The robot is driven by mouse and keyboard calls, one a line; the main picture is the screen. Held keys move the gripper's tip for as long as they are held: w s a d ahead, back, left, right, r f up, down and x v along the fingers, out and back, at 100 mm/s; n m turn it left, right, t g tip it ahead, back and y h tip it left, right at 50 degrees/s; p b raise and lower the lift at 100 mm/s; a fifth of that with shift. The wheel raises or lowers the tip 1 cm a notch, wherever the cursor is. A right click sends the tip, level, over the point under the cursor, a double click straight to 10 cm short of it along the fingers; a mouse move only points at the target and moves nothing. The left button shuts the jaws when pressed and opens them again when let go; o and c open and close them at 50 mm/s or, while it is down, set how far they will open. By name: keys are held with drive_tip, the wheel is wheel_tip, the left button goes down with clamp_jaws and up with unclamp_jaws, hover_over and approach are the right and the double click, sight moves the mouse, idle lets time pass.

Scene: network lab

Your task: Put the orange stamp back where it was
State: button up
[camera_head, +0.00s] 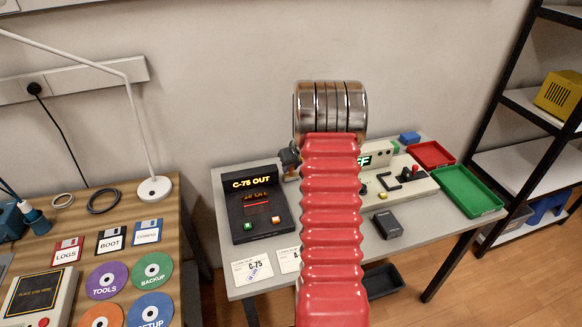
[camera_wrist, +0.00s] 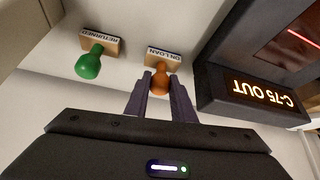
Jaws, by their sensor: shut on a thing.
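The orange stamp (camera_wrist: 161,66), with a wooden block marked ON LOAN and an orange knob, is in the upper middle of the wrist view. My gripper (camera_wrist: 160,82) has its two dark fingers shut on the orange knob, one on each side. Whether the stamp touches the surface below is unclear. A green stamp (camera_wrist: 91,62) marked RETURNED stands left of it in the wrist view, apart from my fingers. In the head view my red arm covers the middle of the grey table (camera_head: 405,240) and hides the stamps.
A dark C-75 OUT display unit (camera_head: 255,205) stands left of my arm; it is close to my fingers on the right of the wrist view (camera_wrist: 255,95). Paper cards (camera_head: 252,268) lie at the table's front. A control panel (camera_head: 395,180), a black box (camera_head: 387,224) and red and green trays (camera_head: 466,190) are right.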

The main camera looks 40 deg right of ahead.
drive_tip(key=o, duration=0.8)
drive_tip(key=shift+o, duration=0.2)
drive_tip(key=shift+r, duration=0.1)
drive_tip(key=v, duration=1.2)
